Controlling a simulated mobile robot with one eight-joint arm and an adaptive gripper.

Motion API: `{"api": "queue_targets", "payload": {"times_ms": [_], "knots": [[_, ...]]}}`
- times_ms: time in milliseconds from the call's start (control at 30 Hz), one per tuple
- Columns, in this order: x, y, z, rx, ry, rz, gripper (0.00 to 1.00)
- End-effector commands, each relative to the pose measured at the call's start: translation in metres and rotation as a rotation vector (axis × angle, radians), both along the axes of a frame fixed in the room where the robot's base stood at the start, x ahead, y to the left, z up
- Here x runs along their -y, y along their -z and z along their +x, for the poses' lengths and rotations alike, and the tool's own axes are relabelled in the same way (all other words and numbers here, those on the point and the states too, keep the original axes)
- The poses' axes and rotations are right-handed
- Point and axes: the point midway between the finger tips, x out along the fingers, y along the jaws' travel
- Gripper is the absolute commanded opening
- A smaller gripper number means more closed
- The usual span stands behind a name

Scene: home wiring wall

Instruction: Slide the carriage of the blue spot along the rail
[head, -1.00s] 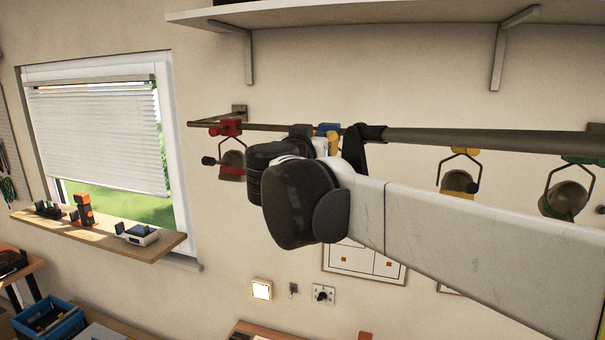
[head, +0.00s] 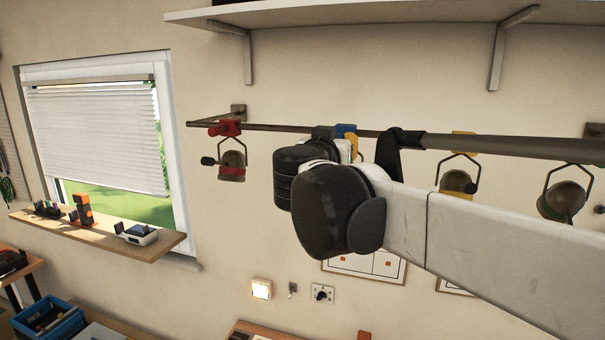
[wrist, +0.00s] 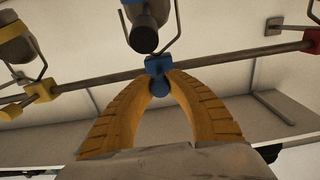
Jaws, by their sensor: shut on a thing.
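The blue spot's carriage (head: 345,130) sits on the rail (head: 280,128), partly hidden behind my arm in the head view. In the wrist view the blue carriage (wrist: 157,65) is on the rail (wrist: 220,59), with a round blue knob (wrist: 160,88) on it. The spot's dark lamp (wrist: 143,32) hangs in its wire bracket beside the carriage. My gripper (wrist: 161,80) has its two ridged yellow fingers closed on the blue knob. In the head view my gripper (head: 352,142) shows only as a bit of yellow by the carriage.
The red carriage (head: 226,128) is near the rail's left end. A yellow-marked spot (head: 457,182) and a green-marked spot (head: 564,199) hang to the right. The rail between red and blue is bare. A shelf (head: 370,22) with brackets runs above.

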Motion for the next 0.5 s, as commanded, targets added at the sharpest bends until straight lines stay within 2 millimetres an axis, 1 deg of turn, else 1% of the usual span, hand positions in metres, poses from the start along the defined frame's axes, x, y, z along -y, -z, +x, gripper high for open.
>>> {"api": "queue_targets", "payload": {"times_ms": [500], "knots": [[0.02, 0.0, -0.007, 0.0, 0.002, 0.0, 0.0]]}}
